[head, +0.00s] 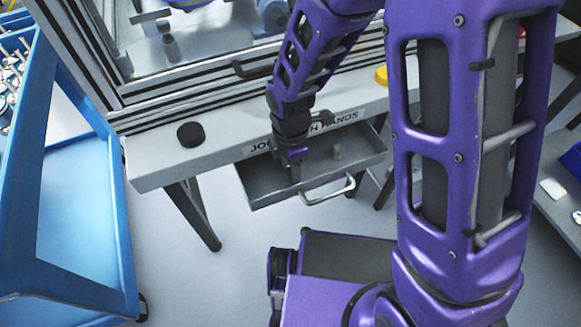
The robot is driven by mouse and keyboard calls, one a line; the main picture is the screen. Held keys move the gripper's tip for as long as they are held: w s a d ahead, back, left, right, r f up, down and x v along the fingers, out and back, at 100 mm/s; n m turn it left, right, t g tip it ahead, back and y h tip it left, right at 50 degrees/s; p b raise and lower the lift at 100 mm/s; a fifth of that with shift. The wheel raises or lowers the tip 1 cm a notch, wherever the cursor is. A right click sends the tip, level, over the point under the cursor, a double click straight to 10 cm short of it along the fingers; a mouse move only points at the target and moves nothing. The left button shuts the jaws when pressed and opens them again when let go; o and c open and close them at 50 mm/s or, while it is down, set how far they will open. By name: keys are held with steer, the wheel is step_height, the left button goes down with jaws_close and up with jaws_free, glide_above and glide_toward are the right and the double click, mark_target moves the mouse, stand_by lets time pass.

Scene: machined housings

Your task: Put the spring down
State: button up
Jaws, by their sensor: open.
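My gripper (294,170) points down into the left part of an open grey drawer (262,187) under the workbench. It is open, and I see nothing held in it. A small grey upright piece (338,152) stands in the drawer to the right of my gripper, apart from it. It is too small to tell whether this is the spring. The drawer floor right around my fingertips is partly hidden by the gripper.
The workbench (160,168) has a black round knob (190,134) and a yellow button (381,76) on it. The drawer's handle (330,190) sticks out in front. A blue cart (85,225) stands at the left. Grey floor is clear between cart and bench.

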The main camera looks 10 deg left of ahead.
step_height(320, 180, up, 12)
steer(key=p, duration=0.3)
steer(key=shift+r, duration=0.2)
stand_by(0.4)
